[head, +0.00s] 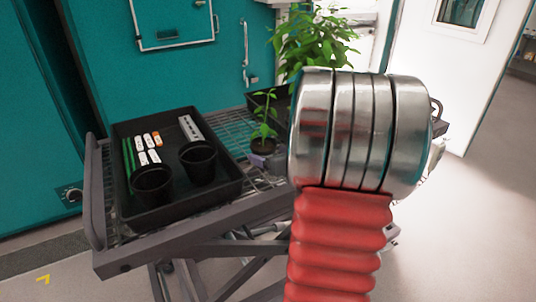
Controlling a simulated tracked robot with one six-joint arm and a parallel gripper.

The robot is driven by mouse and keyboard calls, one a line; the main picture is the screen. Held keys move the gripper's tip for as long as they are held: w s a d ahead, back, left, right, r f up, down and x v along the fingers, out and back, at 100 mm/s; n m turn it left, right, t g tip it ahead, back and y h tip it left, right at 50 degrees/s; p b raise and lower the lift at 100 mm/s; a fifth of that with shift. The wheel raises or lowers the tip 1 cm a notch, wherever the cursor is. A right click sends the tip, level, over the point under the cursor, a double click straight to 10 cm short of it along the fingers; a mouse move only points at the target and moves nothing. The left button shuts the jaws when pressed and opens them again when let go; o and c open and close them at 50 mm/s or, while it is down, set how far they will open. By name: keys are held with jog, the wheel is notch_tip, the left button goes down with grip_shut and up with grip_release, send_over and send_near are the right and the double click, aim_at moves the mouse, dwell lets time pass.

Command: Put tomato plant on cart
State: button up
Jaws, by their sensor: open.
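The cart (185,222) has a grey frame and a wire mesh top, seen in the head view left of my arm. A small green seedling in a small pot (262,160) stands upright on the mesh, right of a black tray. A larger leafy plant (310,42) rises behind it, partly hidden by my arm. I cannot tell which plant is the tomato plant, or what the larger one stands on. My red and metal arm covers the cart's right part. My gripper does not show.
The black tray (222,196) on the cart holds two empty black pots (152,185), (198,162), white and orange labelled items, green sticks and a grey strip. Teal chamber doors (170,75) stand behind the cart. Open floor (470,225) lies at the right.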

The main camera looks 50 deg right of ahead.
jog(key=v, duration=0.9)
jog(key=shift+s, duration=0.25)
jog(key=shift+a+r, duration=0.1)
jog(key=shift+r, duration=0.05)
dwell(0.4)
jog(key=w+a+n+y, duration=0.1)
jog(key=a+n, duration=0.1)
jog(key=a, duration=0.1)
jog(key=w+a+r+n+y, duration=0.1)
jog(key=w+a+n, duration=0.1)
jog(key=a+n, duration=0.1)
jog(key=w+a+r+n+y, duration=0.1)
jog(key=w+a+n+y, duration=0.1)
jog(key=a, duration=0.3)
jog(key=shift+a+r+n, duration=0.2)
jog(key=shift+r+n, duration=0.05)
jog(key=shift+n, duration=0.05)
jog(key=s+a+n+g+y, duration=0.2)
jog(key=a+n+g, duration=0.1)
jog(key=a+n, duration=0.7)
jog(key=s+a+n+g+y, duration=0.25)
jog(key=a+n, duration=0.55)
jog(key=a, duration=0.5)
jog(key=s+a+n+g+h, duration=0.2)
jog(key=s+n, duration=0.6)
jog(key=n, duration=0.6)
jog(key=a+h, duration=0.1)
jog(key=h, duration=0.1)
jog(key=shift+a+h, duration=0.25)
jog(key=shift+h, duration=0.1)
